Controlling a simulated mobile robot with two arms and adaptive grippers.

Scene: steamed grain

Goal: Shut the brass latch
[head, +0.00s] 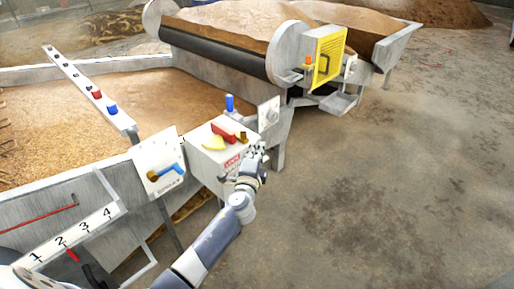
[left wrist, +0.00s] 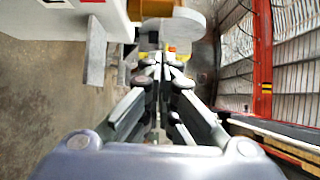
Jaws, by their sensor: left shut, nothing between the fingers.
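A small brass piece (head: 242,136), which looks like the latch, is on top of a pale box (head: 208,163) with red lettering, beside a red block (head: 224,132) and a yellow piece (head: 213,143). My left gripper (head: 257,150) is at the right end of this box, close to the brass piece. In the left wrist view the gripper's fingers (left wrist: 160,72) are together and empty. Beyond them is a tan-gold part (left wrist: 152,8) next to a pale round disc (left wrist: 178,24). I cannot tell whether the fingers touch the latch, or how far it is turned. My right gripper is not in view.
A pale panel (head: 150,162) with a blue lever (head: 172,169) stands left of the box. A blue knob (head: 229,103) and grey plate (head: 269,113) are behind it. Grain-filled troughs lie beyond. The concrete floor (head: 400,190) at right is clear.

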